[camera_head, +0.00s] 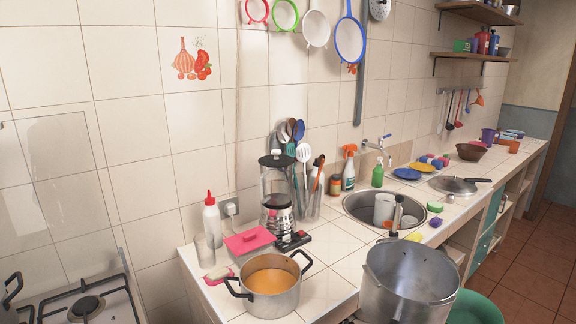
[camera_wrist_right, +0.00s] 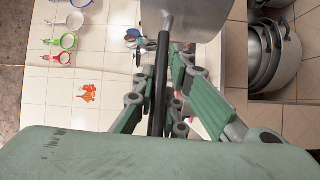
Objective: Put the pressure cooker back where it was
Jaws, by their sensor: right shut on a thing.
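The pressure cooker (camera_head: 408,285) is a large, open, empty-looking grey metal pot at the lower right of the head view. It overlaps the counter's front edge, and its bottom is cut off by the frame. A dark upright piece shows at its far rim. In the right wrist view my right gripper (camera_wrist_right: 160,98) is shut on a long black handle (camera_wrist_right: 163,65) that runs up to the cooker's grey metal body (camera_wrist_right: 195,15). My right gripper is outside the head view. My left gripper is not in view.
An orange-filled pot (camera_head: 270,282) stands on the tiled counter, left of the cooker. A sink (camera_head: 352,207) and a lidded pan (camera_head: 452,186) lie behind. Stacked pots (camera_wrist_right: 270,55) sit below the counter. A green tub (camera_head: 478,308) is at the lower right. Bare tiles show before the sink.

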